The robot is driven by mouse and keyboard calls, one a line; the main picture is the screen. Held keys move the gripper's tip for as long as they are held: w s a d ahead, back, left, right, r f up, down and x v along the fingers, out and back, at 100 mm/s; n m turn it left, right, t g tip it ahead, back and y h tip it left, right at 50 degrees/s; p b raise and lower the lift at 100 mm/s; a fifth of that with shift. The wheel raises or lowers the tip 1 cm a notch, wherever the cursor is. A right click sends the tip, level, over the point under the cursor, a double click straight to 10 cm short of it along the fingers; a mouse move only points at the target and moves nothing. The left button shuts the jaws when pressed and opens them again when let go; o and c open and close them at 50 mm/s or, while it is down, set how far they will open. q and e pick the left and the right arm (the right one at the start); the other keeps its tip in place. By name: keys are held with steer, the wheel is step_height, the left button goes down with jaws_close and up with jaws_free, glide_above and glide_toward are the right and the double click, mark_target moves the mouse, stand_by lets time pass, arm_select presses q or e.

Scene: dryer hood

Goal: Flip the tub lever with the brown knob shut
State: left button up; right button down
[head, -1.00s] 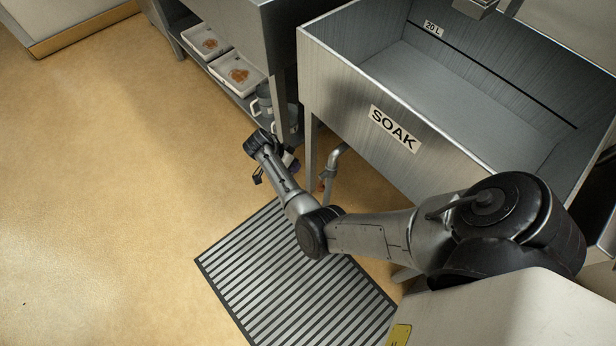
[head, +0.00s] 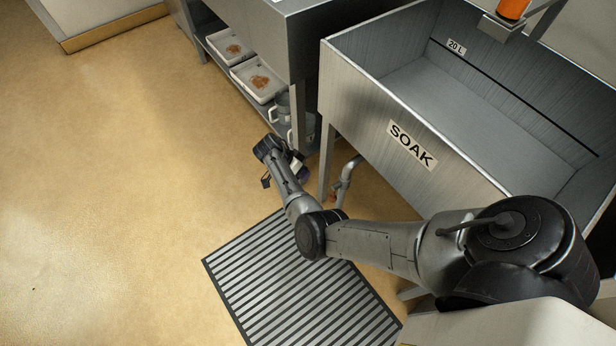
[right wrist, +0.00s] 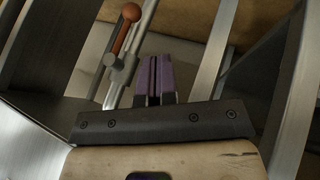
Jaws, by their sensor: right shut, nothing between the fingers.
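The tub lever shows in the right wrist view as a brown-orange handle with a round brown knob (right wrist: 131,12), mounted on a metal drain pipe (right wrist: 128,60). In the head view the pipe (head: 345,180) hangs below the SOAK tub (head: 370,110), with only a small brownish bit of the lever visible low on it. My right gripper (right wrist: 155,72) has purple fingers pressed together with nothing between them. They are apart from the lever, to its right and below it in the wrist view. In the head view the right gripper (head: 299,173) is left of the pipe. My left gripper is not in view.
The tub's legs, such as the front-left one (head: 325,165), stand near the pipe. A shelf unit (head: 262,105) with trays and pitchers is to the left of the tub. A striped mat (head: 290,285) lies on the floor. Open floor is at left.

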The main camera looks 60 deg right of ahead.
mark_target(333, 194)
steer(key=s+d+f+b, duration=0.1)
steer(key=s+f+b, duration=0.3)
steer(key=s+f, duration=0.2)
steer(key=shift+s+d+f, duration=0.15)
steer(key=shift+s+d, duration=0.25)
steer(key=shift+s, duration=0.75)
